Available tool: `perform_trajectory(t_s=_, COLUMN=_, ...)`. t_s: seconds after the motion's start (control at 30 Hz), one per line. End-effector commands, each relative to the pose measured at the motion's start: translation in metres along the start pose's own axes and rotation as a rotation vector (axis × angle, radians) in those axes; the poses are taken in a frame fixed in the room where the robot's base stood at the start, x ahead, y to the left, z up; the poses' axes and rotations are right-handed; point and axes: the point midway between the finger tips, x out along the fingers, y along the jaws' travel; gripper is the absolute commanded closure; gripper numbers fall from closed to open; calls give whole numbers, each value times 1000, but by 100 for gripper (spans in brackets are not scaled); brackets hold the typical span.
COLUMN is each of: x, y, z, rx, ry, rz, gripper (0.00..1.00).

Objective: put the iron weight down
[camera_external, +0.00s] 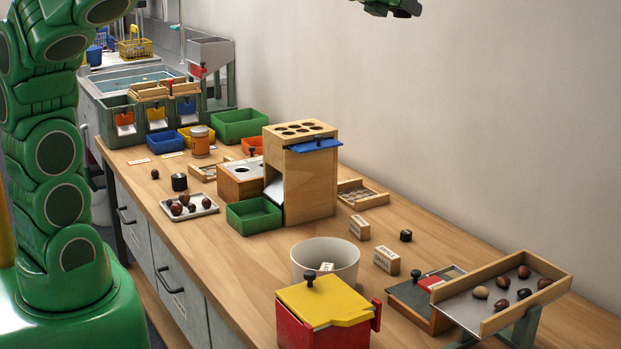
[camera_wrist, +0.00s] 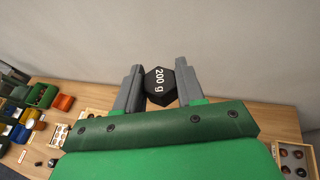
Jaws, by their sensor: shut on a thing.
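On the bench (camera_external: 235,265) stand a white bowl (camera_external: 345,252), a red box with yellow lid (camera_external: 322,312), a tilted chestnut tray (camera_external: 563,284), a wooden dispenser (camera_external: 312,185) and a small tray of chestnuts (camera_external: 207,208). Two small black blocks (camera_external: 179,182) (camera_external: 406,235) stand apart.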

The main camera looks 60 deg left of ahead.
Motion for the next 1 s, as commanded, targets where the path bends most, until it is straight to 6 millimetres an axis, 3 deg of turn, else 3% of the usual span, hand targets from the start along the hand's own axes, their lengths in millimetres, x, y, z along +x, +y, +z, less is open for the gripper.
perform_trajectory(t_s=1.0, x=6, y=11, z=-34, rx=38, ry=-2, rz=-91, gripper=99)
